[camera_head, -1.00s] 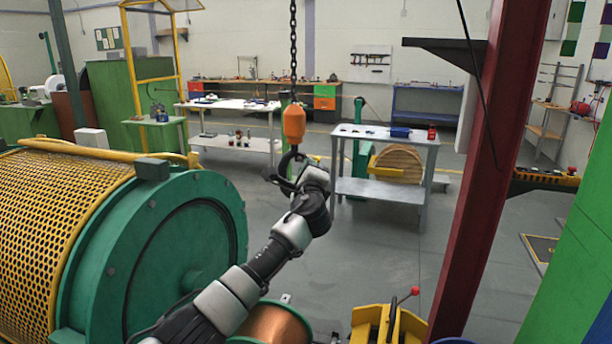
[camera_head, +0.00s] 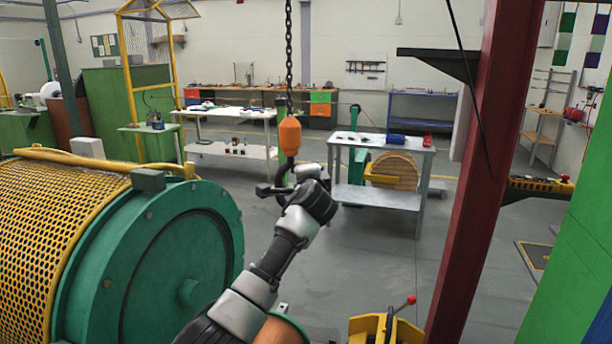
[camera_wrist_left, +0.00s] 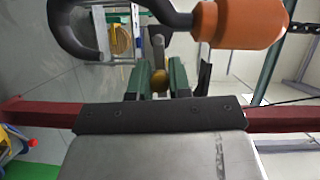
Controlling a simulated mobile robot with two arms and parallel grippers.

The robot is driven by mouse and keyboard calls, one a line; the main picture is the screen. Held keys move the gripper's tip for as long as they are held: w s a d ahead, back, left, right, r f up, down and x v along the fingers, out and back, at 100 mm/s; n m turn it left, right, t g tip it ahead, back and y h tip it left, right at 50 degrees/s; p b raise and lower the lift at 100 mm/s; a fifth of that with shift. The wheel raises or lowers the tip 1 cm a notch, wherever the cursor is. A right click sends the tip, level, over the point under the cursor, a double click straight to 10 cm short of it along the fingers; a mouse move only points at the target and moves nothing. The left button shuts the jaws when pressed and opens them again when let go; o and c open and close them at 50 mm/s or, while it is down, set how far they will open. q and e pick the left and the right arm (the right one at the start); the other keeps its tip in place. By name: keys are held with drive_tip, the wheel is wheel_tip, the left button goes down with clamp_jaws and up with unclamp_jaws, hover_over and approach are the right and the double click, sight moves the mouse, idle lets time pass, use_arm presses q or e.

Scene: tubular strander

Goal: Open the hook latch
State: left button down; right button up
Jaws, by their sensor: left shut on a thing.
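A dark crane hook (camera_head: 281,173) hangs under an orange block (camera_head: 289,137) on a black chain. In the left wrist view the hook (camera_wrist_left: 62,32) curves across the top left, with the orange block (camera_wrist_left: 240,22) at its right. My left gripper (camera_head: 276,189) is at the hook's lower part. In the left wrist view its green fingers (camera_wrist_left: 158,76) are shut on the slim grey latch (camera_wrist_left: 157,45) beside the hook's shank. The fingers hide the latch's lower end. In the head view the latch is too small to make out. My right gripper is not in view.
A green drum with a yellow mesh guard (camera_head: 62,235) stands at the left. A red steel column (camera_head: 480,180) rises at the right. A grey table (camera_head: 381,142) stands behind the hook. The floor (camera_head: 365,265) between drum and column is mostly clear.

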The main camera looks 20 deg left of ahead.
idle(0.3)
use_arm(q)
drive_tip(key=c, duration=1.1)
unclamp_jaws()
drive_tip(key=shift+a, duration=0.1)
drive_tip(key=shift+o, duration=0.2)
drive_tip(key=b+v, duration=0.3)
drive_tip(key=v, duration=0.7)
drive_tip(key=shift+s+d, duration=0.25)
drive_tip(key=shift+s, duration=0.1)
